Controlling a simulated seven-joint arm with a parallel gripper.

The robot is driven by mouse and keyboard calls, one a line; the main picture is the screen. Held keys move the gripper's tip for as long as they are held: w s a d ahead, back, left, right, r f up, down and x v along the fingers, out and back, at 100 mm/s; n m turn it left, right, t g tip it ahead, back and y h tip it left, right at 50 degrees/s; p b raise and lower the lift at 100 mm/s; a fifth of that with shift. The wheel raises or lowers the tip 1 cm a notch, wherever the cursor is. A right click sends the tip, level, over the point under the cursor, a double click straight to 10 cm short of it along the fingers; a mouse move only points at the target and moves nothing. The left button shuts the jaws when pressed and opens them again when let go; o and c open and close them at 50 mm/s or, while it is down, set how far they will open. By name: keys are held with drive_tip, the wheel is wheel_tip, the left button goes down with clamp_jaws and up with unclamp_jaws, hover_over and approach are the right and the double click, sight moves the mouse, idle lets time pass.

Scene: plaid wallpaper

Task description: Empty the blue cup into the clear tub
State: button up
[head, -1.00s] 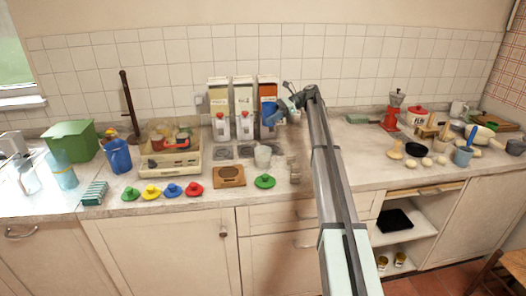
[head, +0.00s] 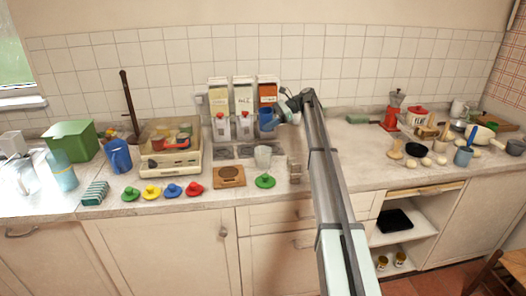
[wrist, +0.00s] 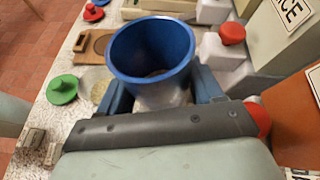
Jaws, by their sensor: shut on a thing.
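My gripper (head: 286,115) is shut on the blue cup (head: 266,121) and holds it above the counter in front of the cartons. The cup looks about upright. The wrist view shows its open mouth (wrist: 150,45) between my fingers, with something pale at the bottom that I cannot make out clearly. The clear tub (head: 262,157) stands on the counter below the cup and slightly to its left, behind the green knobbed lid (head: 265,181).
A wooden board (head: 229,176) lies left of the tub. A blue pitcher (head: 119,157) stands far left. Counter to the right of my arm is partly clear.

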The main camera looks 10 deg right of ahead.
drive_tip(key=s+f+n+t, duration=0.1)
drive_tip(key=s+f+n+t+h, duration=0.1)
drive_tip(key=shift+s+a+f, duration=0.2)
drive_tip(key=shift+a+f, duration=0.1)
drive_tip(key=shift+f, duration=0.1)
drive_tip(key=n+t, duration=0.2)
drive_tip(key=s+n+t+h, duration=0.1)
drive_tip(key=n+t, duration=0.1)
drive_tip(key=shift+a+r, duration=0.15)
idle(0.5)
drive_tip(key=shift+f+n+t, duration=0.2)
drive_tip(key=shift+n+t, duration=0.3)
drive_tip(key=shift+t, duration=0.1)
drive_tip(key=s+n+t, duration=0.1)
drive_tip(key=s+r+n+t, duration=0.1)
drive_tip(key=n+t, duration=0.2)
drive_tip(key=shift+s+a+r+n, duration=0.3)
drive_tip(key=shift+s+a+r, duration=0.1)
idle(1.1)
